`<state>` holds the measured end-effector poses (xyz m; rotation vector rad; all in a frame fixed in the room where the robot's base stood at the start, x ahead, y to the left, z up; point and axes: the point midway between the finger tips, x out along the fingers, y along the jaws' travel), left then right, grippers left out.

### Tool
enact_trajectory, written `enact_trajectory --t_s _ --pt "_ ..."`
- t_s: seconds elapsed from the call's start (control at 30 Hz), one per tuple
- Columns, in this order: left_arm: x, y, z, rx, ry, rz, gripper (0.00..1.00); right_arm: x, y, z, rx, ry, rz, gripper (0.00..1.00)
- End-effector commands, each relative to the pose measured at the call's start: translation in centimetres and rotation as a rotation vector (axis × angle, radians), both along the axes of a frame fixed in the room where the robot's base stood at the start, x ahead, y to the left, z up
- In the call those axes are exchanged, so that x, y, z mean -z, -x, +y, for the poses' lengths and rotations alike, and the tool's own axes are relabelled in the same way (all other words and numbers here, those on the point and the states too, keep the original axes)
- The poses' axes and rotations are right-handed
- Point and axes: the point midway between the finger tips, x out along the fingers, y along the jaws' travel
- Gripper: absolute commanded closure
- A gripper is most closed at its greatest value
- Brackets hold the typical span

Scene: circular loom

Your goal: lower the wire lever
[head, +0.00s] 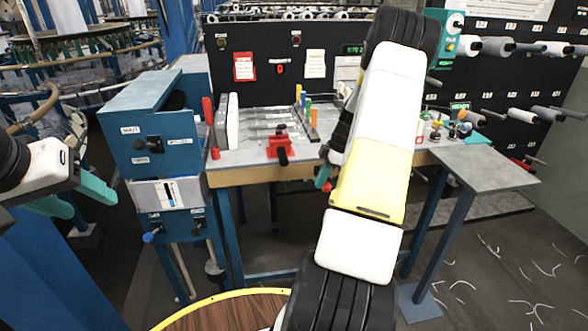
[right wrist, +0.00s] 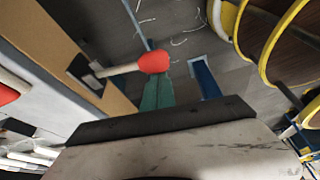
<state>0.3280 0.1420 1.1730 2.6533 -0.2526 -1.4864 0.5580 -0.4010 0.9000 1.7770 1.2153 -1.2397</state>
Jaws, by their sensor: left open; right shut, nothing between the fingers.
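A lever, the likely wire lever, has a red knob (right wrist: 154,62) on a pale shaft. In the right wrist view the shaft sticks out from a dark bracket (right wrist: 86,76) on the table's wooden edge. In the head view my right arm hides most of it; a bit of red (head: 327,186) shows by the fingers. My right gripper (right wrist: 158,80) is shut and empty, its teal fingertips close by the knob; I cannot tell whether they touch. It also shows in the head view (head: 322,176). My left gripper (head: 93,206) is open and empty at the far left.
The grey-topped table (head: 245,160) carries a red clamp (head: 280,146), a red-handled lever (head: 210,127) and small tools. A blue control cabinet (head: 150,130) stands left of it. A yellow-rimmed round loom (head: 215,305) is near the front. A grey side table (head: 480,166) stands right.

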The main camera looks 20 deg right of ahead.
Motion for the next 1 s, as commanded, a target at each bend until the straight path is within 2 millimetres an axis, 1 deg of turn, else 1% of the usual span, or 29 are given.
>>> enact_trajectory --t_s 0.03,0.3,0.6,0.7,1.0 --pt "0.0 0.0 0.0 0.0 0.0 0.0 0.45 0.1 0.2 -0.6 -0.04 0.0 -0.001 1.0" --pt "0.0 0.0 0.0 0.0 0.0 0.0 0.45 0.1 1.2 -2.7 -0.295 -0.001 0.0 1.0" --pt "0.0 0.0 0.0 0.0 0.0 0.0 0.45 0.1 1.6 -4.8 -0.533 0.0 0.0 1.0" --pt "0.0 0.0 0.0 0.0 0.0 0.0 0.45 0.0 1.6 -5.4 -0.578 0.001 0.0 1.0" --pt "0.0 0.0 0.0 0.0 0.0 0.0 0.45 0.0 1.6 -6.3 -0.573 0.0 -0.001 1.0"
